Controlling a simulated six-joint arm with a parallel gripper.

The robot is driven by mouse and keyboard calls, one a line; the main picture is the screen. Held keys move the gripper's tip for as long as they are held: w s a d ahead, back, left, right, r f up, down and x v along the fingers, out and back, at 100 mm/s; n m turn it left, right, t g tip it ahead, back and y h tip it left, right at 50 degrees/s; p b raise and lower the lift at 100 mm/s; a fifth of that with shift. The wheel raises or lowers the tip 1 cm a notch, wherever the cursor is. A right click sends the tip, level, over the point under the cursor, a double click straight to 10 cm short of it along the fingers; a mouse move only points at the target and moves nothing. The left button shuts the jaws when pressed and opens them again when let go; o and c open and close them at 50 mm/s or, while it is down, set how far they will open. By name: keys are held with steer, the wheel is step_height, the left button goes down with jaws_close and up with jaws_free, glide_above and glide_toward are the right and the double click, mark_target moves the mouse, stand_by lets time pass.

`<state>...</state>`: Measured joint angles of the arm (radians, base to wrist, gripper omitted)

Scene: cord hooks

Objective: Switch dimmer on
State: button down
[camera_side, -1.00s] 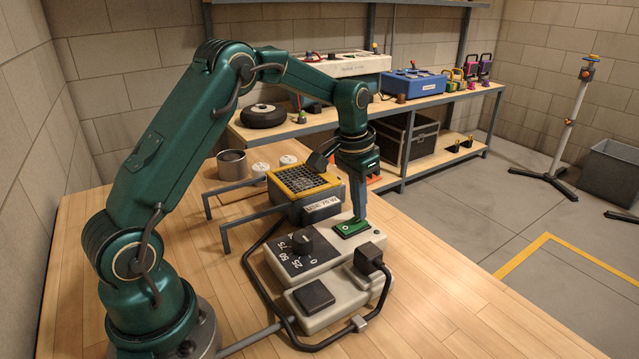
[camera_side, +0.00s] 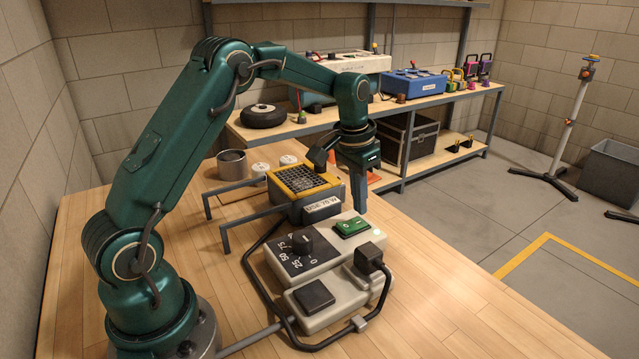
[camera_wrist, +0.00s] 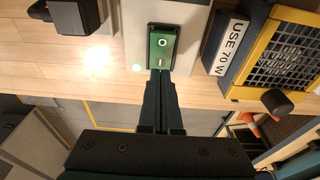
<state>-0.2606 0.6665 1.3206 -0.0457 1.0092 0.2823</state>
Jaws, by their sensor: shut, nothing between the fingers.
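The dimmer (camera_side: 318,262) is a pale grey box on the bench, with a black knob (camera_side: 302,242) over a dial marked 0, 25, 50 and 75. Its green rocker switch (camera_side: 351,227) is near the far right end. In the wrist view the switch (camera_wrist: 162,45) shows a circle mark and a bar mark, the bar nearer my fingers. A small pale light (camera_wrist: 137,68) shows beside it. My gripper (camera_side: 360,212) is shut and empty, its tips above and just beyond the switch's far edge. In the wrist view the tips (camera_wrist: 160,78) cover that bar-side end.
A yellow-framed unit labelled USE 70 W (camera_side: 304,185) stands close behind the dimmer. A black plug (camera_side: 369,258) and a black-topped grey pedal (camera_side: 314,296) sit in front, with a dark cable looping around. The bench to the right is clear.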

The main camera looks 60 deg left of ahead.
steer(key=shift+r, duration=2.5)
step_height(320, 180, up, 7)
steer(key=t, duration=0.2)
glide_above(358, 222)
steer(key=s+d, duration=0.2)
steer(key=d, duration=0.1)
steer(key=s+d+r+m, duration=0.1)
steer(key=s+d+r, duration=0.25)
steer(key=s, duration=0.25)
steer(key=s+d+f+t, duration=0.1)
steer(key=s+f, duration=0.2)
steer(key=s, duration=0.4)
steer(key=s+d+f+n, duration=0.1)
steer(key=s+f, duration=0.3)
steer(key=s, duration=0.3)
steer(key=shift+d+t, duration=0.25)
steer(key=shift+t, duration=0.15)
